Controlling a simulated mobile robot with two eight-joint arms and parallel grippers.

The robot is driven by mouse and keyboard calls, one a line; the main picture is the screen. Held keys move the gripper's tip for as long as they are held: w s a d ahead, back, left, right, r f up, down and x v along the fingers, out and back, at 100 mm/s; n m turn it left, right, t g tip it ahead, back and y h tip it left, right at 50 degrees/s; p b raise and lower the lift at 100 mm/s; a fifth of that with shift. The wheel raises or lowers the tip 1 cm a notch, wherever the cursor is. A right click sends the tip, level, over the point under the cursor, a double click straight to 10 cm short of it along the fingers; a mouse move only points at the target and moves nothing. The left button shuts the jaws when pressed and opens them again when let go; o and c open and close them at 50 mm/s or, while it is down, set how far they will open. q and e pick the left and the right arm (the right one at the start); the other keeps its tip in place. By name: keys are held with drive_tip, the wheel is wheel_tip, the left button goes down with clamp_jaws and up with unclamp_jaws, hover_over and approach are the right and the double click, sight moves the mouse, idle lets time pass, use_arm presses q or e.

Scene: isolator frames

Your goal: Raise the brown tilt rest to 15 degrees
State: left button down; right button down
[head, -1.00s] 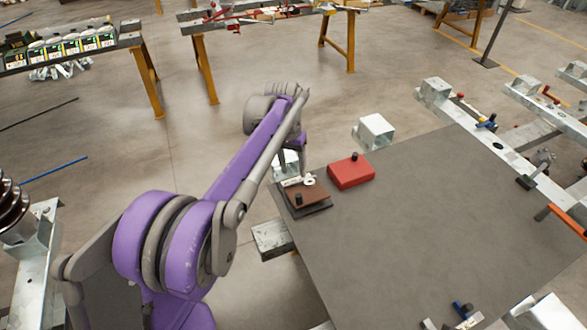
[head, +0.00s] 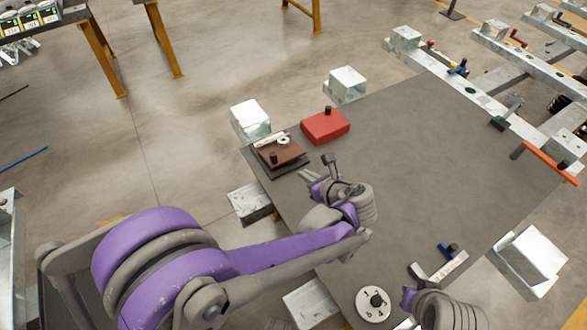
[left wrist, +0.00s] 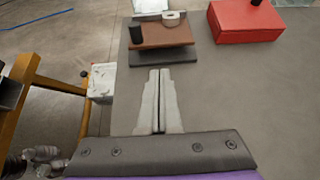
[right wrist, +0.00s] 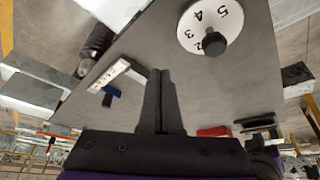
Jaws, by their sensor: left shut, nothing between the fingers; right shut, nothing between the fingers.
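The brown tilt rest (head: 285,155) lies over a dark base plate (head: 290,170) at the table's left corner. A black knob (head: 273,158) and a white ring (head: 284,140) are on it. The rest also shows at the top of the left wrist view (left wrist: 165,36); its exact angle cannot be read. My left gripper (head: 305,177) is shut and empty, just in front of the rest and apart from it; its fingers (left wrist: 159,72) point towards the base plate. My right gripper (right wrist: 160,72) is shut and empty, away from the rest near a numbered dial.
A red box (head: 325,126) with a black knob stands right of the rest. The white numbered dial (head: 373,303) and a scale strip with a blue slider (head: 445,262) are near the front edge. The table's middle (head: 430,170) is clear.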

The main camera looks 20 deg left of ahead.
sight(288, 159)
use_arm(q)
drive_tip(key=x, duration=1)
use_arm(e)
drive_tip(key=shift+f, duration=0.1)
use_arm(q)
drive_tip(key=shift+r, duration=0.1)
drive_tip(key=shift+w+a+r, duration=0.1)
drive_tip(key=shift+r, duration=0.4)
drive_tip(key=shift+w+a+r, duration=0.1)
drive_tip(key=shift+a+r, duration=0.05)
drive_tip(key=shift+r, duration=0.4)
use_arm(e)
drive_tip(key=shift+w+r, duration=0.1)
drive_tip(key=shift+r, duration=0.25)
